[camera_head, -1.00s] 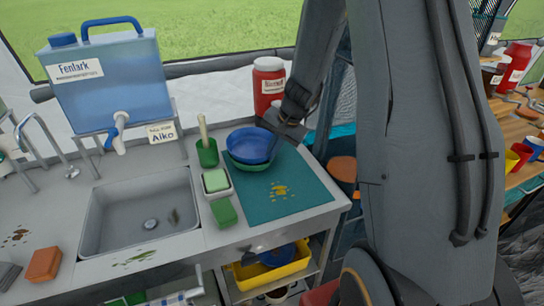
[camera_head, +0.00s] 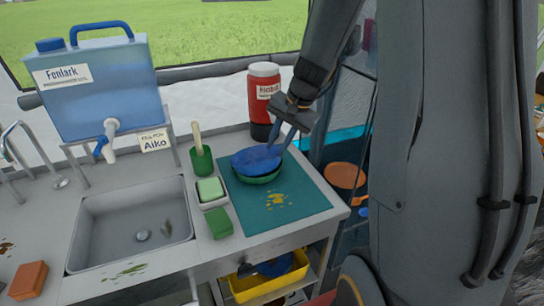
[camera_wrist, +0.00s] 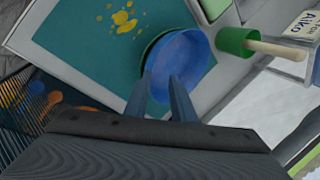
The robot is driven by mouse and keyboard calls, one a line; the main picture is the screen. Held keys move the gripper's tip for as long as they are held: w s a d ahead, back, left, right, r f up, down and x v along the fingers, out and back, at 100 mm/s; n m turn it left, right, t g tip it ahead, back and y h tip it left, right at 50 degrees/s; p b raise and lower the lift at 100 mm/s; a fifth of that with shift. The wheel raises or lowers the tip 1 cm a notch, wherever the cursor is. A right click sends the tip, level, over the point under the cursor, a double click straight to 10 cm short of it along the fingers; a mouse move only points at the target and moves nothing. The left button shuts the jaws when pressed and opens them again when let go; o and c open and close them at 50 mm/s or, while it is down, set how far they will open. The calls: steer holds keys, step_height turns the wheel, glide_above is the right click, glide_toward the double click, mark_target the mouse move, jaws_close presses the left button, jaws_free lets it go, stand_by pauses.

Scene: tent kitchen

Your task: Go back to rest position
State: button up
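A blue bowl (camera_head: 256,159) sits in a green bowl (camera_head: 262,179) on the teal mat (camera_head: 300,207) at the right end of the counter. Both bowls also show in the wrist view, the blue bowl (camera_wrist: 181,62) covering most of the green one (camera_wrist: 146,48). My gripper (camera_head: 283,134) hangs above and just behind the bowls, pointing down. In the wrist view my gripper (camera_wrist: 160,92) has its two fingers apart with nothing held between them; the blue bowl shows beyond the fingertips.
A red jar (camera_head: 264,100) stands close behind my gripper. A green cup (camera_head: 202,160) with a brush, a soap dish (camera_head: 213,197) and a green sponge (camera_head: 220,222) stand left of the mat, beside the sink (camera_head: 134,226). A blue water container (camera_head: 102,92) stands behind the sink.

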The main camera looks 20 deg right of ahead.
steer(key=shift+v, duration=1.35)
